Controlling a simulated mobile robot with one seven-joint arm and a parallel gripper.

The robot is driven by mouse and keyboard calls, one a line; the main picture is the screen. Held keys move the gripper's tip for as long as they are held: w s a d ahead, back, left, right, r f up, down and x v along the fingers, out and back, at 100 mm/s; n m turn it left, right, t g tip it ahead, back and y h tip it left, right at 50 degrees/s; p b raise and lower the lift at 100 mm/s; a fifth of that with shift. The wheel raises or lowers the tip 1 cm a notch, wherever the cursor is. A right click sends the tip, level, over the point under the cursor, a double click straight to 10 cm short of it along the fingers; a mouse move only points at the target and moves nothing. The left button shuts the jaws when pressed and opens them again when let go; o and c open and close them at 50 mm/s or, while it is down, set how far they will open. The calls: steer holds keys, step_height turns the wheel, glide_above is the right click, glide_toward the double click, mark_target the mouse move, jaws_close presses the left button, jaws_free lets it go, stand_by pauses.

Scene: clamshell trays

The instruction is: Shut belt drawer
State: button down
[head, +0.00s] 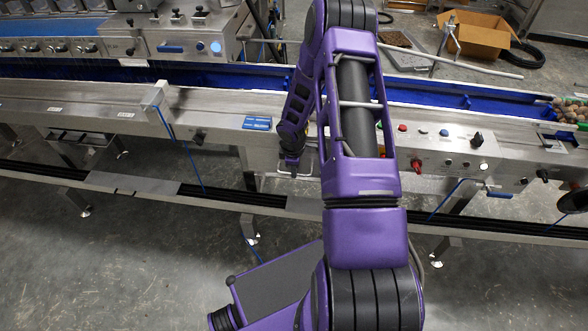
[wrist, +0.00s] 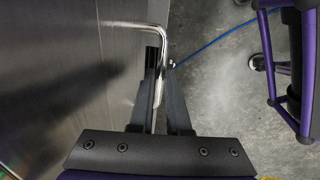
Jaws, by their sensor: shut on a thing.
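My gripper (head: 292,172) is at the front of the steel conveyor line, left of the control panel. In the wrist view my gripper (wrist: 158,72) has its two dark fingers closed around a shiny bent metal handle (wrist: 155,28). The handle also shows in the head view (head: 309,177) as a thin pale bar beside the fingertips. The handle joins a grey metal panel (wrist: 60,70) on the left of the wrist view. My arm hides much of the belt drawer's front, and I cannot tell how far it stands out.
A control panel (head: 445,148) with knobs and buttons is right of my arm. A blue cable (wrist: 215,42) runs near the handle. A dark rail (head: 135,184) runs low along the line. The concrete floor (head: 130,265) at front left is clear. A cardboard box (head: 475,38) stands behind.

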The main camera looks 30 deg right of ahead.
steer(key=c, duration=1)
jaws_free()
steer(key=shift+w+d, duration=0.25)
steer(key=shift+w, duration=0.05)
steer(key=shift+c, duration=0.2)
steer(key=shift+o, duration=0.8)
steer(key=shift+s, duration=0.1)
steer(key=shift+a, duration=0.1)
step_height(320, 180, up, 17)
steer(key=s+a+p, duration=0.1)
steer(key=s+p, duration=0.1)
steer(key=p, duration=0.2)
steer(key=shift+s+a, duration=0.35)
steer(key=shift+a, duration=0.05)
steer(key=shift+r, duration=0.1)
